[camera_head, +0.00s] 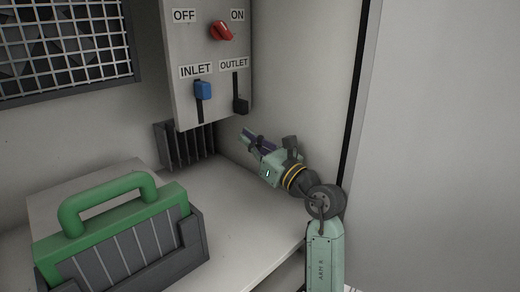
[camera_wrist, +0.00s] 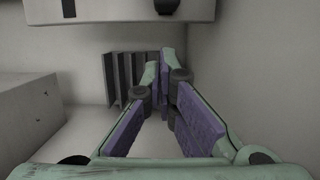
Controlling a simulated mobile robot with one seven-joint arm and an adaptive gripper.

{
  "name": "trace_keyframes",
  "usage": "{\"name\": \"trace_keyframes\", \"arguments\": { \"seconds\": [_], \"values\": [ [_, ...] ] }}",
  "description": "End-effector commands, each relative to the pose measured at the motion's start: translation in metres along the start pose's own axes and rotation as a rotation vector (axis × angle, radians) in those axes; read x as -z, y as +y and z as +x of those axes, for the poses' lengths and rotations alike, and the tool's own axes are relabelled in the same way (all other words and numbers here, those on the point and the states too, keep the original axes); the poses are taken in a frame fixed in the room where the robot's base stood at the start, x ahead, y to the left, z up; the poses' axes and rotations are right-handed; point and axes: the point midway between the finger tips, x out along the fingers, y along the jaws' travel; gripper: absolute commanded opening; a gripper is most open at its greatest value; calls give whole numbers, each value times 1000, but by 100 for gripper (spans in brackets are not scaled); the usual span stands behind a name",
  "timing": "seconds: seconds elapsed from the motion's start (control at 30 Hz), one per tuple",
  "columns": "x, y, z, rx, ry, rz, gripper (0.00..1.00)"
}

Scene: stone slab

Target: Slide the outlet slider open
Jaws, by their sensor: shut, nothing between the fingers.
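The outlet slider is a small black knob (camera_head: 240,105) at the bottom of its vertical slot under the OUTLET label (camera_head: 234,64), on the grey control box (camera_head: 213,48). My gripper (camera_head: 246,136) is just below the box, pointing left, apart from the knob. In the wrist view my gripper (camera_wrist: 160,72) shows its purple-padded fingers closed together at the tips, with nothing between them. The box's underside (camera_wrist: 120,10) crosses the top of that view, with a dark piece (camera_wrist: 166,6) at its edge that may be the outlet knob.
A blue inlet slider (camera_head: 202,90) sits high in its slot left of the outlet, below a red OFF/ON dial (camera_head: 221,30). A dark finned vent (camera_head: 185,146) is under the box. A green-handled grey case (camera_head: 125,235) stands front left. The slab (camera_head: 235,205) is clear between.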

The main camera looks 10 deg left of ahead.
Motion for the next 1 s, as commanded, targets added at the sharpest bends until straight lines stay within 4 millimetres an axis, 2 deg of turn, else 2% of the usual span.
{"name": "trace_keyframes", "arguments": {
  "seconds": [0.03, 0.2, 0.67, 0.77, 1.0],
  "values": [
    [-12, 0, 2, 1, -2, -2, 0],
    [-24, 0, 5, 1, -1, 0, 0],
    [-28, 0, 6, 1, -1, 0, 0],
    [-38, 0, 8, 1, -1, -1, 0],
    [-82, 0, 19, 1, -2, -3, 0]
  ]
}}
